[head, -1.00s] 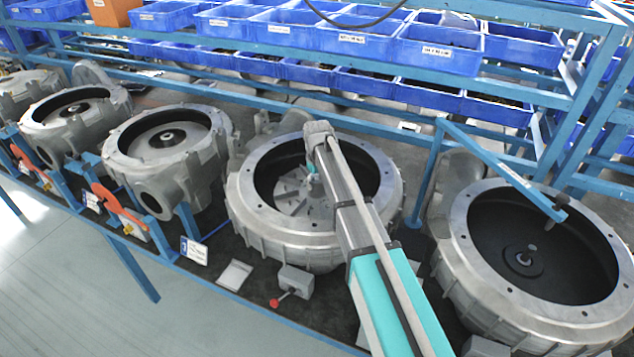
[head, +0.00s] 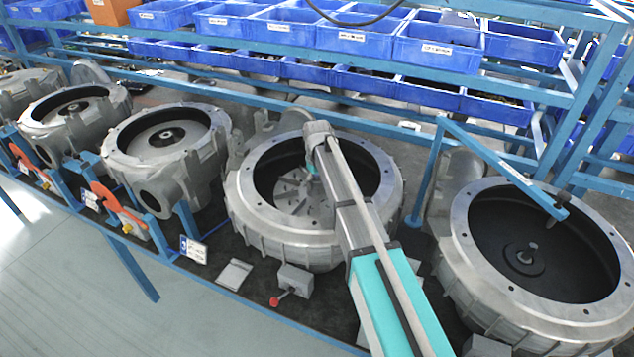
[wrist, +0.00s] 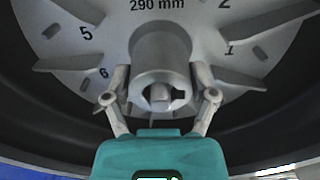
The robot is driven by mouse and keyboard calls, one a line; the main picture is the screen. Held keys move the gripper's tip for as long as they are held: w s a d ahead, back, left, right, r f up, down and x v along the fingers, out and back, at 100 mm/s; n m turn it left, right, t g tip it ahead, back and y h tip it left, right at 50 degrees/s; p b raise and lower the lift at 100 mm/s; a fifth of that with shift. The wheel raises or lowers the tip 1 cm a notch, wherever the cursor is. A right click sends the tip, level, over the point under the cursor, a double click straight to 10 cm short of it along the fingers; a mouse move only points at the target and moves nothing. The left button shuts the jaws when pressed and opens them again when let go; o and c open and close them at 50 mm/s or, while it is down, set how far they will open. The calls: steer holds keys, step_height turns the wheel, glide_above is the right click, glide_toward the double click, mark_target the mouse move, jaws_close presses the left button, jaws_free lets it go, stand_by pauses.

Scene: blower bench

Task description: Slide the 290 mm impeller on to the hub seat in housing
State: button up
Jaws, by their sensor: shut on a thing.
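The grey impeller (head: 289,194) lies inside the middle housing (head: 250,222), its vanes below the housing's rim. In the wrist view the impeller (wrist: 112,42) shows its "290 mm" mark, numbered vanes and a raised central boss. My gripper (wrist: 160,97) is shut on this boss, one finger on each side. The boss's bore has notches, and a grey round end shows inside it. The housing's dark inner wall (wrist: 262,130) surrounds the impeller. The hub seat under the impeller is hidden, so I cannot tell whether the impeller rests fully on it. In the head view my arm covers part of the impeller.
Another open housing (head: 462,262) with a bare central hub (head: 525,256) stands at right, below a blue bracket (head: 500,168). More housings (head: 190,160) stand left. A grey block with a red-knobbed lever (head: 295,280) is in front. Blue bins (head: 357,38) line the rack behind.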

steer(key=o, duration=1.1)
steer(key=shift+c, duration=0.2)
steer(key=shift+r, duration=0.1)
step_height(320, 180, up, 10)
steer(key=p, duration=1)
steer(key=shift+s, duration=0.1)
stand_by(0.4)
